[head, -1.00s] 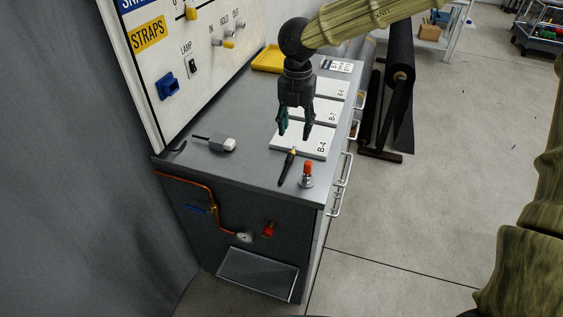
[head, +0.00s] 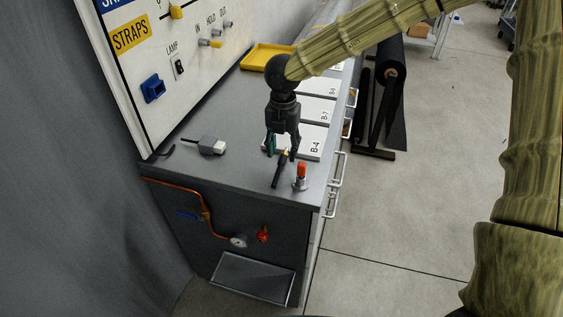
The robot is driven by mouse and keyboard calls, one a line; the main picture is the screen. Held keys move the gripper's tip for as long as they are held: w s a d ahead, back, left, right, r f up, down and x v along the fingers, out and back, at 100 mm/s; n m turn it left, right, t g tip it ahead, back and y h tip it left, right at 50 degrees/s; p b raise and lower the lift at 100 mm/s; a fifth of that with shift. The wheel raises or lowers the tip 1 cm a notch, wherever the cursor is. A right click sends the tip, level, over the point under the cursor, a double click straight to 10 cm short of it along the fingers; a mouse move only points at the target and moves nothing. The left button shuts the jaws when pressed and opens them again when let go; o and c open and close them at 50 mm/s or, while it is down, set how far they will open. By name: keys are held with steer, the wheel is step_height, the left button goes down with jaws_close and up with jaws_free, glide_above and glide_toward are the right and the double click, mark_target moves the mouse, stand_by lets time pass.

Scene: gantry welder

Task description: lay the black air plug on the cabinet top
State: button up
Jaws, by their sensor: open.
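The black air plug (head: 277,178), a slim black piece with a small brass-orange end, lies on the cabinet top (head: 235,173) near its front edge. My gripper (head: 281,154) points down just above the plug's brass end, its fingers apart and open. The finger on the left shows teal and the one on the right is dark. The right finger overlaps the plug's far end in the picture; I cannot tell whether they touch.
An orange-capped metal fitting (head: 301,178) stands close right of the plug. A grey plug with a cable (head: 212,146) lies to the left. White labelled plates (head: 311,142) and a yellow tray (head: 266,57) lie behind. A control panel (head: 190,60) rises at left.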

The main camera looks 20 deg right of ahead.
mark_target(281, 160)
steer(key=f, duration=0.1)
steer(key=f+p, duration=0.1)
steer(key=f, duration=0.1)
steer(key=shift+w+a, duration=0.15)
steer(key=shift+w, duration=0.05)
steer(key=shift+f, duration=0.75)
jaws_close()
